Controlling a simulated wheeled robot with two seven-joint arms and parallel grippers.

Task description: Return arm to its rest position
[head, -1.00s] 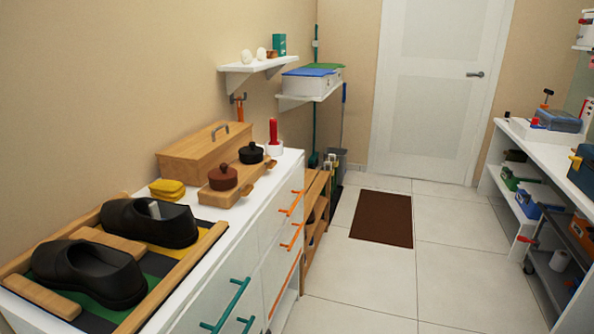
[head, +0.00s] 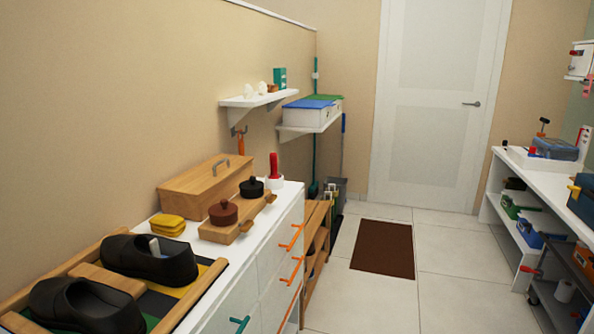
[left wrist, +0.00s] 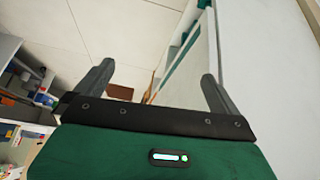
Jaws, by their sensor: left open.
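My left gripper (left wrist: 158,85) shows in the left wrist view with its two dark fingers spread wide apart. Nothing is between the fingers. Past them are pale floor tiles and the white drawer front with a green handle (left wrist: 185,50). Neither of my arms shows in the head view, and my right gripper is in no view.
A white workbench (head: 530,165) stands at right. Floor with a brown mat (head: 383,249) lies open between, before a white door (head: 428,100).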

